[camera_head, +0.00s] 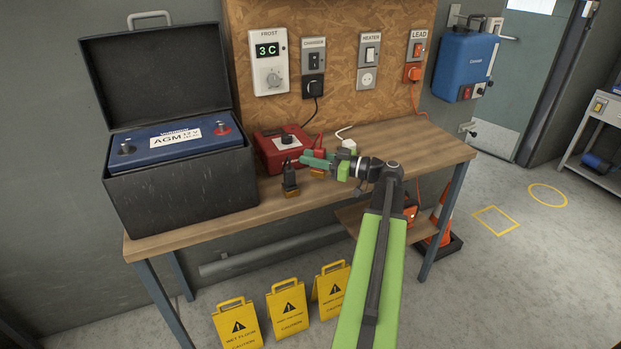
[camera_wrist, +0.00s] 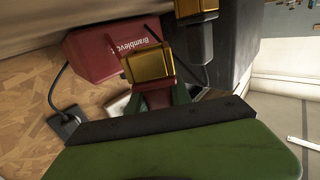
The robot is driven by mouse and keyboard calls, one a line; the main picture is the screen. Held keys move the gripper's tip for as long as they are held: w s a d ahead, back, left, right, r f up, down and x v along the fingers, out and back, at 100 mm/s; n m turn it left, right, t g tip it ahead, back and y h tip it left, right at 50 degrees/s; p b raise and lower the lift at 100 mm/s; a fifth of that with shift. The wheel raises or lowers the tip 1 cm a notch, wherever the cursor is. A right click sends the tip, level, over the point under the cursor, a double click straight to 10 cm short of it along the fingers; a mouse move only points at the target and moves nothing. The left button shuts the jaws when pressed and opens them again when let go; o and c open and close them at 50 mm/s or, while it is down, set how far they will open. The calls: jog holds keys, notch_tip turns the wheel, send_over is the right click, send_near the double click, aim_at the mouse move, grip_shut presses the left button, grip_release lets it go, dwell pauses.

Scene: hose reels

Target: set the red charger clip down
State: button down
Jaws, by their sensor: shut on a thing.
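My gripper (camera_head: 314,158), with green fingers, is shut on the red charger clip (camera_head: 320,143) over the middle of the wooden bench. The clip is upright; its brass jaws (camera_wrist: 147,66) face away from my gripper in the wrist view. Most of its red body is hidden by my fingers. I cannot tell whether the jaws touch the bench. The black clip (camera_head: 290,177) stands upright just left of my gripper; it also shows in the wrist view (camera_wrist: 200,38). The red charger (camera_head: 280,150) is on the bench behind them and shows in the wrist view (camera_wrist: 100,48).
The open black battery box (camera_head: 190,185) with a blue battery (camera_head: 172,140) fills the bench's left end. A white plug (camera_head: 348,142) and cord lie behind my gripper. The bench's right end (camera_head: 425,145) is clear. Yellow caution signs (camera_head: 288,305) stand below the front edge.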

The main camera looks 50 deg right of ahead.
notch_tip(320, 180, down, 4)
jog(key=b, duration=0.4)
jog(key=shift+f, duration=0.2)
jog(key=shift+r, duration=0.2)
jog(key=shift+f, duration=0.15)
jog(key=c, duration=1.2)
grip_release()
jog(key=shift+o, duration=0.2)
jog(key=shift+w+r, duration=0.1)
jog(key=shift+r, duration=0.15)
jog(key=v, duration=1.2)
